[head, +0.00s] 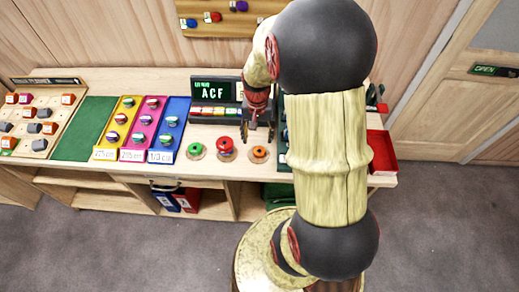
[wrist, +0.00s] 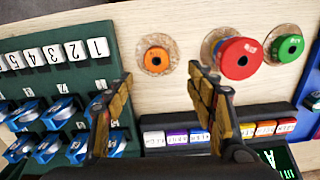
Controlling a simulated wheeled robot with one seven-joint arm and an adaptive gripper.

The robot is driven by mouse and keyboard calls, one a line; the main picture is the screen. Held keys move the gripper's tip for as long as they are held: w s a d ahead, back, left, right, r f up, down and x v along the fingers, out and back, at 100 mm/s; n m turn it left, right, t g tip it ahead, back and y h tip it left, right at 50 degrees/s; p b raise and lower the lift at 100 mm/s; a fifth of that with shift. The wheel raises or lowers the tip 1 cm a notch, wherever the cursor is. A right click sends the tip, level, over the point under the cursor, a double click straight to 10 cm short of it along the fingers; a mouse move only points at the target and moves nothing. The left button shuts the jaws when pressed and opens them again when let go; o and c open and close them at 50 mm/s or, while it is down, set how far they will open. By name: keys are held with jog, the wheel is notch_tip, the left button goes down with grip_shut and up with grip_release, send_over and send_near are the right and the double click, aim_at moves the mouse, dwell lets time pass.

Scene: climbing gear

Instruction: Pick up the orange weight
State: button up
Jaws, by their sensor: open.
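The orange weight (head: 259,152) is a small orange ring with a dark centre. It sits on a round speckled disc on the bench, at the right end of a row with the red weight (head: 225,147) and the green weight (head: 194,149). In the wrist view the orange weight (wrist: 156,60) lies beyond the fingertips, between their lines. My gripper (wrist: 148,85) is open and empty, with its two fingers apart and pointing toward the weight. In the head view my gripper (head: 257,130) hangs above the bench just behind the orange weight.
Yellow, pink and blue trays (head: 132,155) hold several coiled items to the left. A green numbered rack (wrist: 75,80) is close to the left finger. A red bin (head: 382,150) is at the bench's right end.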

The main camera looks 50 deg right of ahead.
aim_at(259, 151)
jog(key=f, duration=0.2)
jog(key=f+b, duration=0.1)
jog(key=f, duration=0.2)
jog(key=f+b, duration=0.1)
jog(key=f, duration=0.2)
jog(key=shift+s, duration=0.35)
jog(key=c, duration=0.3)
jog(key=shift+r, duration=0.1)
jog(key=c, duration=1.1)
